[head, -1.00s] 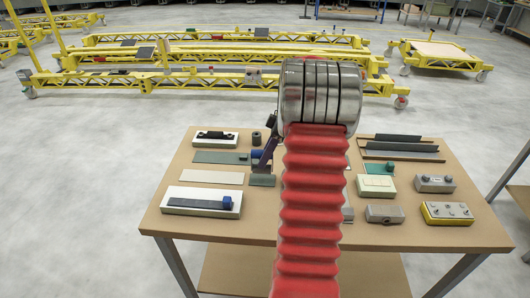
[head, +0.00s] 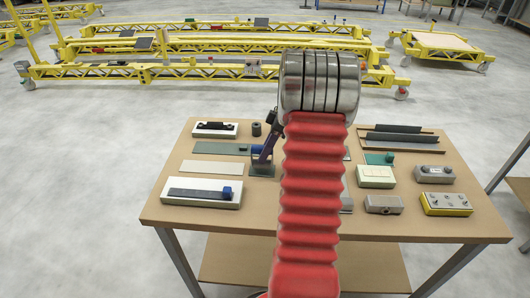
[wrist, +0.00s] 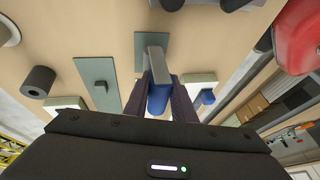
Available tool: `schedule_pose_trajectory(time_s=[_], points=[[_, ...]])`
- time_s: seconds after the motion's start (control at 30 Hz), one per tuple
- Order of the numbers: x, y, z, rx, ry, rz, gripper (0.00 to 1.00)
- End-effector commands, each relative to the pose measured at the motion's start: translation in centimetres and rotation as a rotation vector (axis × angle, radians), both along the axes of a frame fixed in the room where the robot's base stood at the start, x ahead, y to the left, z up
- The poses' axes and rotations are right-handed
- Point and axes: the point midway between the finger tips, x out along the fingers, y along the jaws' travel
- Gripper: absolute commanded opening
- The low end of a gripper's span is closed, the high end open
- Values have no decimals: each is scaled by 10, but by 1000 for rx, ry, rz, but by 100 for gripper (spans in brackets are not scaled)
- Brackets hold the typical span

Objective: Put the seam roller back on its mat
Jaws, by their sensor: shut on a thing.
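The seam roller (wrist: 158,98) has a blue part and a grey part and is between the fingers of my gripper (wrist: 157,88) in the wrist view. My gripper (head: 262,158) is shut on it. In the head view only a bit of blue shows beside the fingers. A small grey-green mat (head: 267,172) lies on the table just below the gripper. The mat (wrist: 139,50) also shows in the wrist view, partly covered by the roller. I cannot tell whether the roller touches the mat. My red arm hides part of the table in the head view.
The table (head: 250,221) also holds a longer mat with a dark tool (head: 222,148), a black cylinder (head: 256,129), a white block with a blue-ended tool (head: 202,193) and several boxes at the right. A pale bare mat (head: 211,171) lies left of the gripper.

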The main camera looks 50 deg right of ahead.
Motion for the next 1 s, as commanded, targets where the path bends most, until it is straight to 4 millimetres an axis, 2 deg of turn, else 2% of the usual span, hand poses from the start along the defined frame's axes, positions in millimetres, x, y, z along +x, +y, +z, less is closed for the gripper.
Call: schedule_pose_trajectory(time_s=[0.37,0.9,0.93,1.0], points=[[0,0,0,0,0,0,0],[0,0,-11,1,0,0,0],[0,0,-11,0,0,0,24],[0,0,-11,0,0,0,29]])
